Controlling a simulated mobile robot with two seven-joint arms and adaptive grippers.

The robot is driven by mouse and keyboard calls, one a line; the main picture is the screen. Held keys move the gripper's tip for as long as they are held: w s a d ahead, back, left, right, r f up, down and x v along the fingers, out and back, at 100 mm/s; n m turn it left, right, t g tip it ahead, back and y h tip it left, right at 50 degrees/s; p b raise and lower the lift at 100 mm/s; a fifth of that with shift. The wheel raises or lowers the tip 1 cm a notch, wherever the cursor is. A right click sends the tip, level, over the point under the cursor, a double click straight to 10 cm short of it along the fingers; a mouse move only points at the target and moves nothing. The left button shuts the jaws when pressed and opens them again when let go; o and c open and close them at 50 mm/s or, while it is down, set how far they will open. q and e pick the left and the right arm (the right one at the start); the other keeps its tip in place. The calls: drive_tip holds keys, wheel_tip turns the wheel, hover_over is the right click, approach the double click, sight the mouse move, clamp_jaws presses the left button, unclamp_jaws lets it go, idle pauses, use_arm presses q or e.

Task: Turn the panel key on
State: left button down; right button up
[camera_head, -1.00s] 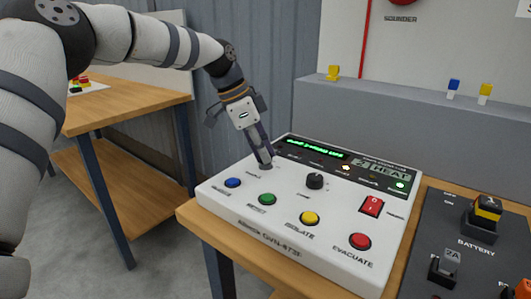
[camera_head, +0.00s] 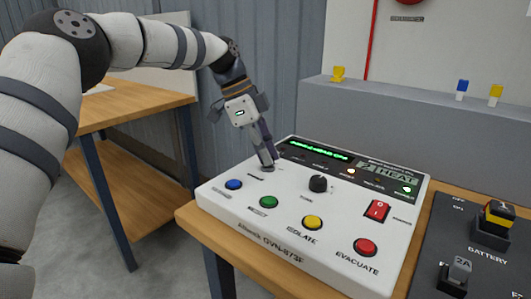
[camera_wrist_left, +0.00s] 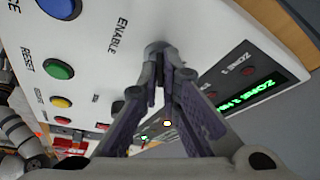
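The white alarm panel (camera_head: 230,206) lies on the wooden table. Its key switch (camera_head: 267,168) is at the panel's back left, by the ENABLE label; its round collar (camera_wrist_left: 158,46) also shows in the left wrist view. My left gripper (camera_head: 268,160) points down at the switch, with its fingertips right over the collar. In the left wrist view the fingers (camera_wrist_left: 161,75) come together at the collar and seem closed on the key, which they mostly hide. The key's angle cannot be read. My right gripper is not in view.
The panel has blue (camera_head: 233,184), green (camera_head: 269,202), yellow (camera_head: 313,223) and red (camera_head: 365,247) buttons, a black knob (camera_head: 318,183) and a red rocker switch (camera_head: 377,210). The green display (camera_head: 318,149) is lit. A dark battery board (camera_head: 450,225) lies to the right.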

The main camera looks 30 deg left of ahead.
use_arm(q)
drive_tip(key=c, duration=1.8)
unclamp_jaws()
drive_tip(key=v, duration=1.2)
drive_tip(key=shift+d, duration=0.1)
